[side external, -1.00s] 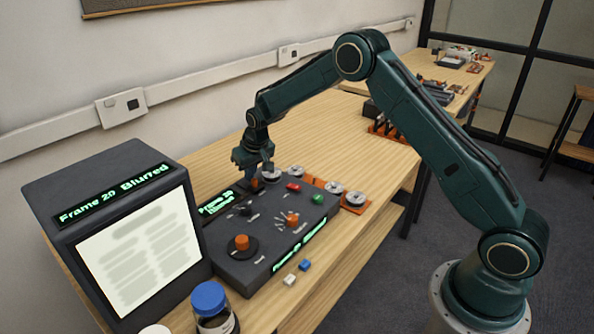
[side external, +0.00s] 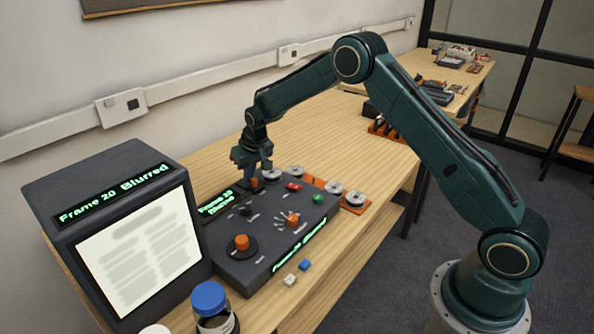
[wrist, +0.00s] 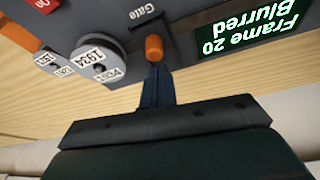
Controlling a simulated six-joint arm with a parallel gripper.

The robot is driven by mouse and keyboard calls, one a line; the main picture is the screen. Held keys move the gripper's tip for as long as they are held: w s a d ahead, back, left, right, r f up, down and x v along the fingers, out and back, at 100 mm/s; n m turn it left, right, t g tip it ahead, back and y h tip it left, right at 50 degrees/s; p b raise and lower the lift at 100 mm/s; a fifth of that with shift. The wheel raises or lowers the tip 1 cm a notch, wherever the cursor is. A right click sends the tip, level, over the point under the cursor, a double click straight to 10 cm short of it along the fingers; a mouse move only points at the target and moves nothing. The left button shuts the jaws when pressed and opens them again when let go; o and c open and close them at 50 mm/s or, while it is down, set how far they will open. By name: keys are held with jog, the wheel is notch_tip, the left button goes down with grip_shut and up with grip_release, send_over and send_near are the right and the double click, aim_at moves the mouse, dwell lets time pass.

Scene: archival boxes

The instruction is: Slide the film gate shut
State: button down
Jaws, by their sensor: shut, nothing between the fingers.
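The film gate's orange handle (wrist: 154,47) stands in a dark slot beside the word "Gate" on the grey control panel (wrist: 105,14) in the wrist view. In the side view the handle (side external: 256,183) shows just below my gripper (side external: 261,171), at the panel's far end. My gripper's fingers (wrist: 156,78) are shut with nothing between them. Their tips are right beside the handle in the wrist view; I cannot tell whether they touch it. The slot shows partly, beyond the handle.
A green-lit display (wrist: 258,30) reads "Frame 20 Blurred". Film reels (wrist: 98,60) sit near the handle. An orange dial (side external: 242,242) and red (side external: 294,187) and green (side external: 318,199) buttons rise from the panel. The reader screen (side external: 142,247) stands at left.

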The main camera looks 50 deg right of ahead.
jog(key=shift+w+d, duration=0.2)
jog(key=shift+w, duration=1)
jog(key=shift+r, duration=0.35)
jog(key=v, duration=0.9)
jog(key=shift+r, duration=0.2)
jog(key=shift+s, duration=0.15)
jog(key=s+a+r+t, duration=0.1)
jog(key=s+a+r, duration=0.2)
jog(key=s+r, duration=1.6)
jog(key=s+a+f+n, duration=0.1)
jog(key=s+f, duration=0.1)
jog(key=s, duration=1)
jog(key=s+f, duration=0.2)
jog(key=s, duration=1.1)
jog(key=shift+a+f+n+t+y, duration=0.2)
jog(key=shift+a+n+t+y, duration=0.1)
jog(key=shift+a+n+t, duration=0.1)
